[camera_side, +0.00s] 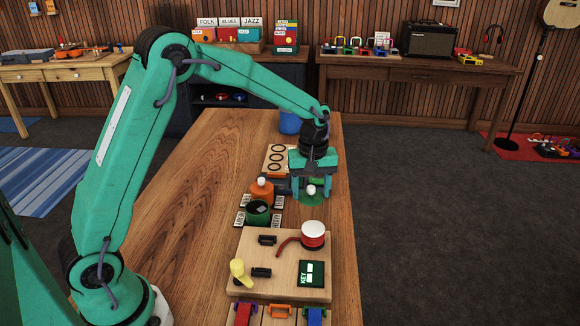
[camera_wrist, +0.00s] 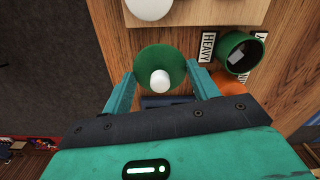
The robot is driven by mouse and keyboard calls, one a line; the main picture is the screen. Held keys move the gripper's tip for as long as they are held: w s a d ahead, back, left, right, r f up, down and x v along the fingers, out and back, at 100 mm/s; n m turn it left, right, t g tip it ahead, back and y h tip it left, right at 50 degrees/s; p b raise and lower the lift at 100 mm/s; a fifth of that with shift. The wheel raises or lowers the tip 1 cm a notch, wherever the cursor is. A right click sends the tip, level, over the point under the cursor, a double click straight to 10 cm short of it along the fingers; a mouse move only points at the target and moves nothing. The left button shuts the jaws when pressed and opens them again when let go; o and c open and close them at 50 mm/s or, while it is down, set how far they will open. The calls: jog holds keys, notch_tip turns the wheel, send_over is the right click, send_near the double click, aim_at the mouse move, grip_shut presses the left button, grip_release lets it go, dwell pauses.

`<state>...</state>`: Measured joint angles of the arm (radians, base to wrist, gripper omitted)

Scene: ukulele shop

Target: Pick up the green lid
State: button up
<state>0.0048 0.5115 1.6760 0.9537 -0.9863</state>
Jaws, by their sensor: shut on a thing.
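The green lid (camera_side: 308,201) is a round disc with a white knob (camera_side: 311,189). In the wrist view the lid (camera_wrist: 160,56) lies between my two fingers, with its knob (camera_wrist: 160,81) facing the camera. My gripper (camera_side: 313,193) points down and is shut on the lid, one finger at each side of the disc. The lid is near the right edge of the wooden table; I cannot tell whether it touches the tabletop. An open green pot (camera_side: 257,213) stands to the left and nearer the side camera. The pot (camera_wrist: 238,55) also shows at upper right in the wrist view.
An orange pot (camera_side: 262,191) with a white knob stands behind the green pot, beside label cards (camera_side: 240,218). A wooden board (camera_side: 258,283) holds a red-and-white round thing (camera_side: 313,235) and a KEY panel (camera_side: 311,274). A blue container (camera_side: 289,122) stands behind. The table's left side is clear.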

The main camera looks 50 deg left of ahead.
jog(key=shift+r, duration=0.4)
jog(key=shift+s+a, duration=0.25)
jog(key=shift+a, duration=0.15)
jog(key=s+a+r, duration=0.2)
jog(key=s+a, duration=0.7)
jog(key=shift+a, duration=0.25)
jog(key=shift+f, duration=0.2)
jog(key=shift+f, duration=3.05)
jog(key=shift+f, duration=0.15)
